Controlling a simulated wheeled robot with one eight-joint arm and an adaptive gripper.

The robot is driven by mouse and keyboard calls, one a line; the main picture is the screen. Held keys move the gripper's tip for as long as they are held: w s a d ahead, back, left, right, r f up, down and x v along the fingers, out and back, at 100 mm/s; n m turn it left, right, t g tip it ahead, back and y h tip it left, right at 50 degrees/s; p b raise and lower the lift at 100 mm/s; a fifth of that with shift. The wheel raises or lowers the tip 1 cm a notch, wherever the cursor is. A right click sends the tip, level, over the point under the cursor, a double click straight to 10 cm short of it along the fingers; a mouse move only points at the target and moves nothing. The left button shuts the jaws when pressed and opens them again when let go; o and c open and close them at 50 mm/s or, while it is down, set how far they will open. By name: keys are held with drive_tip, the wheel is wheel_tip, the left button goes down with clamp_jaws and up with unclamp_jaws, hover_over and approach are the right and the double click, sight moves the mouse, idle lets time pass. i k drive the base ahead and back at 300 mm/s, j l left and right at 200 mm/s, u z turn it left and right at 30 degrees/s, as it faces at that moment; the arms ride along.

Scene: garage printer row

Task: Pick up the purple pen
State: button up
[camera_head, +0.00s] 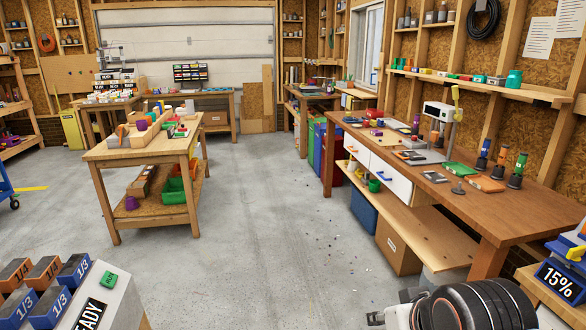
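I cannot make out a purple pen for certain. The long brown workbench (452,205) on the right carries several small items, some too small to identify. A purple round object (141,125) sits on the wooden table at left centre, and another purple object (132,203) is on that table's lower shelf; neither looks clearly like a pen. Dark ribbed and pale parts that look like my arm show at the bottom right edge. My gripper's fingers cannot be seen.
The wooden table (110,154) stands at left centre, with a green bin (174,190) on its shelf. Grey floor (265,235) is open between it and the workbench. A printed stand (95,305) is close at bottom left, and a "15%" sign (558,281) at bottom right.

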sight(416, 115)
drive_tip(key=i+z, duration=0.15)
drive_tip(key=i, duration=0.3)
drive_tip(key=i+j+z, duration=0.15)
drive_tip(key=i, duration=0.3)
drive_tip(key=i+j+z, duration=0.15)
drive_tip(key=i, duration=0.35)
drive_tip(key=i+j+z, duration=0.15)
drive_tip(key=i, duration=0.25)
drive_tip(key=i+j+z, duration=0.2)
drive_tip(key=i, duration=0.25)
drive_tip(key=i+l, duration=0.15)
drive_tip(key=i, duration=0.25)
drive_tip(key=i+l, duration=0.15)
drive_tip(key=i, duration=0.3)
drive_tip(key=i+l, duration=0.15)
drive_tip(key=i, duration=0.25)
